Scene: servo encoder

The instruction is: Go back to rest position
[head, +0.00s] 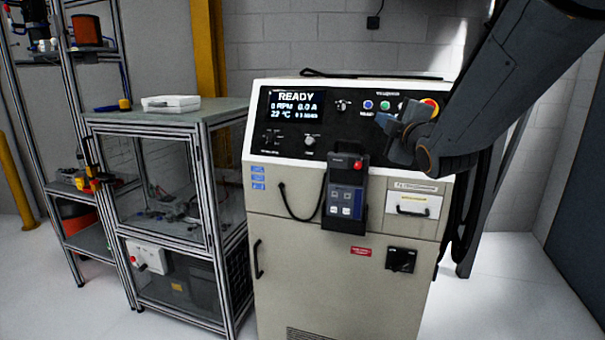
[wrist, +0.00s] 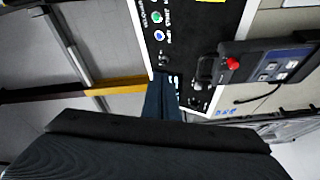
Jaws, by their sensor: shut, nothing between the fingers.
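My gripper (head: 387,123) is shut and empty in the head view, in front of the right part of the black control panel (head: 285,137). In the wrist view the gripper (wrist: 161,82) points at the panel's black face. I cannot tell whether the fingertips touch the panel. The panel's display (head: 295,107) reads READY, 0 RPM and 22 °C. My arm comes in from the upper right and hides part of the panel's right end. A red-and-yellow button (head: 430,105) shows just above the gripper.
A handheld pendant (head: 345,190) with a red button hangs on the cabinet front (head: 300,240), its cable looping left. A small drawer (head: 413,206) sits below my gripper. A framed cart (head: 150,118) stands to the left. A yellow post (head: 207,50) rises behind it.

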